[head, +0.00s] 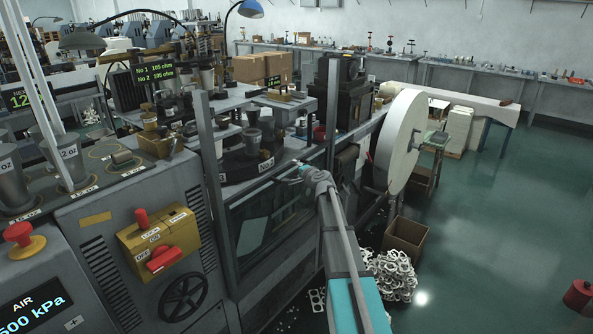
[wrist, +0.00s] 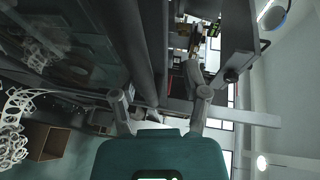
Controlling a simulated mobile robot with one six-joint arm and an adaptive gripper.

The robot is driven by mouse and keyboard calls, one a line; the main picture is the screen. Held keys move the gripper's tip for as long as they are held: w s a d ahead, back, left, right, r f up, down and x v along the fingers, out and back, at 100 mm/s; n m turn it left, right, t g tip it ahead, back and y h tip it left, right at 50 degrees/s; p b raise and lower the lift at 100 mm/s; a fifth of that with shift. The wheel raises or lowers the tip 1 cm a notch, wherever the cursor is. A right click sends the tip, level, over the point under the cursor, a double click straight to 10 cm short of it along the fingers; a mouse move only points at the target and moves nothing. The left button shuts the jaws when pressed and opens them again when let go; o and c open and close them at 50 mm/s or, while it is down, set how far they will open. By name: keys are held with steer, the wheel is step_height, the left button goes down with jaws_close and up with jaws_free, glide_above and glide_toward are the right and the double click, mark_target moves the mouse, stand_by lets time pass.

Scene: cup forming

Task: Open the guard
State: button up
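The guard (head: 268,220) looks like a dark, see-through panel in a grey frame on the front of the forming machine, low between two upright posts. A horizontal rail (head: 257,184) runs along its upper edge. My gripper (head: 302,168) is at the right part of this rail. In the wrist view, my gripper (wrist: 161,97) has its two fingers wide apart. A long dark bar (wrist: 138,50) of the guard frame runs towards the space between them. I cannot tell whether the fingers touch it. My arm hides the panel's lower right.
A grey post (head: 208,170) stands left of the guard. A large pale paper roll (head: 401,138) is on the right. A cardboard box (head: 405,238) and a pile of white scrap (head: 391,275) lie on the floor. A yellow control box (head: 158,241) is at the left.

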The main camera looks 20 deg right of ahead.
step_height(320, 180, up, 26)
steer(key=p, duration=2.5)
steer(key=shift+s+r, duration=0.1)
steer(key=p+v, duration=0.3)
steer(key=v, duration=1.2)
steer(key=shift+s, duration=0.35)
stand_by(1.6)
stand_by(0.5)
